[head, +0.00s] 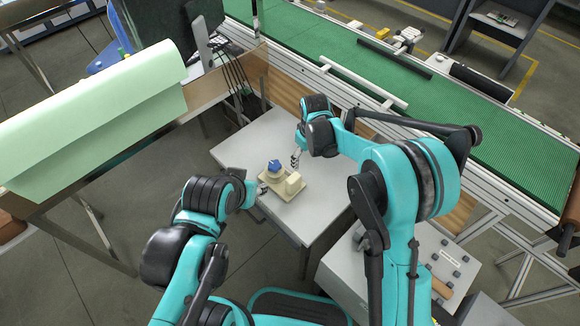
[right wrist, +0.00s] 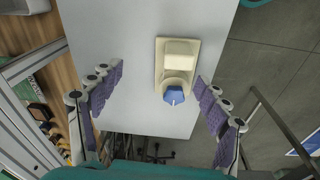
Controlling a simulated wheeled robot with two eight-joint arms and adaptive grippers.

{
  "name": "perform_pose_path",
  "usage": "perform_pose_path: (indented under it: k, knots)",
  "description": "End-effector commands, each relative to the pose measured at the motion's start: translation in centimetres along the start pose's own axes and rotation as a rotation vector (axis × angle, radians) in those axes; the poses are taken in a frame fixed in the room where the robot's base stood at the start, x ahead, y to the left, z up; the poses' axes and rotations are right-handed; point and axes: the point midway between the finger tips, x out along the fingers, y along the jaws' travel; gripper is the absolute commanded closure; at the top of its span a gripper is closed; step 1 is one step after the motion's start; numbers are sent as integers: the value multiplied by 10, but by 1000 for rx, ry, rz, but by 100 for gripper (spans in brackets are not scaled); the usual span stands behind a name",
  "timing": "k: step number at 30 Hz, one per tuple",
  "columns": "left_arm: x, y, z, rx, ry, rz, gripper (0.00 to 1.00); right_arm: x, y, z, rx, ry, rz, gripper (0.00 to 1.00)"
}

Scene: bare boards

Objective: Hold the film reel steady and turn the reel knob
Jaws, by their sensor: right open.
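The film reel is a cream device (head: 283,187) with a flat base plate, a raised block and a round disc, on the grey table. The blue reel knob (head: 274,165) sits on top of the disc. In the right wrist view, the reel's base (right wrist: 178,67) and the knob (right wrist: 174,96) show between my open fingers, nearer the right finger. My right gripper (head: 296,159) is open and empty, just right of and behind the knob, apart from it. My left gripper (head: 262,188) is at the left edge of the reel's base; contact and finger opening are unclear.
The grey table (head: 240,152) is otherwise clear around the reel. A green conveyor (head: 340,50) runs behind it. A bench with a pale green sheet (head: 95,115) stands at left. A grey box with knobs (head: 455,262) is at front right.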

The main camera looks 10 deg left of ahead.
Motion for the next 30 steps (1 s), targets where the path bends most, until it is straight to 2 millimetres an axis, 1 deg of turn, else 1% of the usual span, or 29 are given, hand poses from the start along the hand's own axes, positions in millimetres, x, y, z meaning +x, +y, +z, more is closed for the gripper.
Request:
perform_pose_path:
  k: [1,3,6,7,12,14,24,27,30]
  knots:
    - [-4,0,-3,0,0,0,60,18,-9,-12,-39,-19,-11,24]
    - [-6,0,-4,0,0,0,60,42,-20,-22,-86,-43,-25,24]
    - [-8,0,-5,0,0,0,60,68,-33,-30,-135,-70,-40,24]
    - [-8,0,-6,0,0,0,60,73,-36,-32,-146,-76,-44,24]
    - [-7,0,-5,0,0,0,60,94,-43,-35,-174,-91,-52,24]
    - [-5,0,-4,0,0,0,60,101,-44,-34,-176,-93,-53,24]
    - [10,0,7,0,0,0,60,152,-46,-29,-174,-91,-53,24]
    - [12,0,9,0,0,0,60,162,-46,-28,-174,-91,-52,24]
    - [13,0,10,0,0,0,60,166,-46,-28,-174,-91,-52,24]
